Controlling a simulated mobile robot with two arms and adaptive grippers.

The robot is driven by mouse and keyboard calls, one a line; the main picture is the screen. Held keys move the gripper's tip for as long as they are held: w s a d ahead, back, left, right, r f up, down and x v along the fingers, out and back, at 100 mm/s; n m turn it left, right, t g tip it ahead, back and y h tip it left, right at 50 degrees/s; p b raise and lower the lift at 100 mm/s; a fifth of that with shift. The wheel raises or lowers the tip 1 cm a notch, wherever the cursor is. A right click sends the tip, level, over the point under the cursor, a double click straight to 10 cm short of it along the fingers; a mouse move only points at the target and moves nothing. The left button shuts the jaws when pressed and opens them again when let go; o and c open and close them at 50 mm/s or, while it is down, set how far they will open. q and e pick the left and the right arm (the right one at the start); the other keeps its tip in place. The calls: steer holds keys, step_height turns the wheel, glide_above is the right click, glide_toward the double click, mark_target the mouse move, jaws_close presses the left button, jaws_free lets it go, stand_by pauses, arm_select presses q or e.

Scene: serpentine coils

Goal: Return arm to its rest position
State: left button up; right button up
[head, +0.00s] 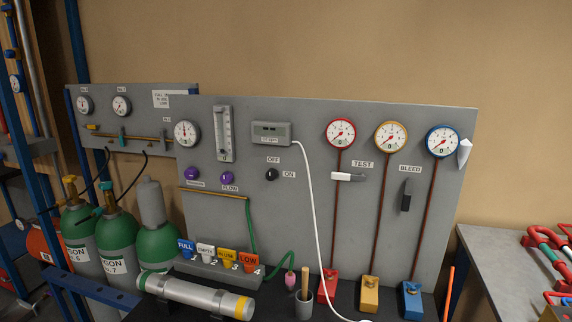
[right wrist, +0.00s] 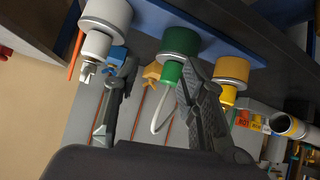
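My right gripper (right wrist: 156,78) shows in the right wrist view with its two dark fingers spread apart. It is open, and nothing is held between them. Neither gripper shows in the head view, and my left gripper is in no frame.
The head view shows a grey gauge panel (head: 290,215) with a white cable (head: 312,200). Green gas bottles (head: 118,240) stand left, with a silver cylinder (head: 196,292) in front. A grey side table (head: 490,255) carries red and green parts at right.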

steer(key=s+a+f+n+g+y, duration=0.1)
steer(key=s+a+f+g, duration=0.1)
steer(key=s, duration=0.5)
steer(key=s+a+f+n+g, duration=0.1)
steer(key=s+f+g, duration=0.15)
steer(key=s, duration=0.55)
steer(key=s+a+f+g+y, duration=0.1)
steer(key=s+a+f+g, duration=0.1)
steer(key=s, duration=0.5)
step_height(320, 180, down, 27)
steer(key=s+g, duration=0.1)
steer(key=s+d+f, duration=0.1)
steer(key=s+f, duration=0.7)
steer(key=s+d+f+g, duration=0.1)
steer(key=s+d+f, duration=0.1)
steer(key=s+f, duration=0.5)
steer(key=shift+s+d+f+n, duration=0.25)
steer(key=shift+s+f+n, duration=0.15)
steer(key=shift+s, duration=0.4)
